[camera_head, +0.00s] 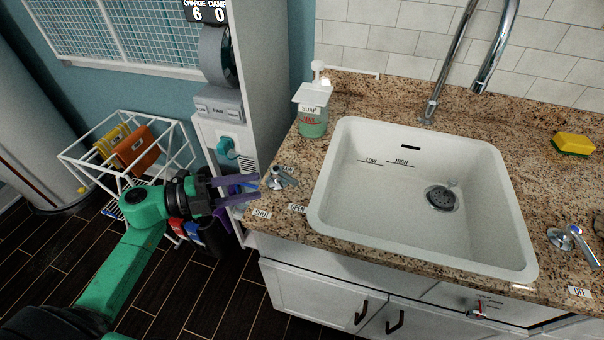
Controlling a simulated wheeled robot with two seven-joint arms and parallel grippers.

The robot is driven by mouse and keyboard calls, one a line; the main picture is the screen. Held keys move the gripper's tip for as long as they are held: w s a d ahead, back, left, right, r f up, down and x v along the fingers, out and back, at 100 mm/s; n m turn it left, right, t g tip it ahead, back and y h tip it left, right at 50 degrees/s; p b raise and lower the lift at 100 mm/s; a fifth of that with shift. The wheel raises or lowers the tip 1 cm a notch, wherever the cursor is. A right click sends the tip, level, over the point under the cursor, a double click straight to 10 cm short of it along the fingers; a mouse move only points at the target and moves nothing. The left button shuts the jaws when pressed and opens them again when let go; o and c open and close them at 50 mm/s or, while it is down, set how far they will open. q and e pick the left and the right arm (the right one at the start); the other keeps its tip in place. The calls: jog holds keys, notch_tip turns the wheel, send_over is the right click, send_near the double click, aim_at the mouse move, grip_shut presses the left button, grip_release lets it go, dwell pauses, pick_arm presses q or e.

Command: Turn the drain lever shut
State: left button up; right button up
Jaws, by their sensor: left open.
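The drain lever (283,176) is a small metal handle on the granite counter, left of the white sink (328,205). Labels reading SHUT (262,212) and OPEN (297,208) lie on the counter in front of it. The drain (442,199) is a dark round strainer in the sink floor. My left gripper (258,184) is open, its purple fingers pointing right at the counter's left edge, just left of the lever. I cannot tell whether a fingertip touches the lever. My right gripper is not in view.
A soap bottle (313,122) stands behind the lever. The chrome faucet (455,65), a yellow sponge (573,144) and another metal lever (573,238) by an OFF label are to the right. A white wire basket (178,150) and a tall white cabinet (262,70) stand left of the counter.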

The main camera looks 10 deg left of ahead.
aim_at(293, 179)
pick_arm(q)
jog(key=p+x, duration=0.2)
jog(key=x, duration=1)
jog(key=shift+r+p, duration=0.1)
jog(key=shift+p, duration=0.25)
jog(key=shift+w+d, duration=0.2)
jog(key=shift+d, duration=0.15)
jog(key=shift+c, duration=0.4)
grip_shut()
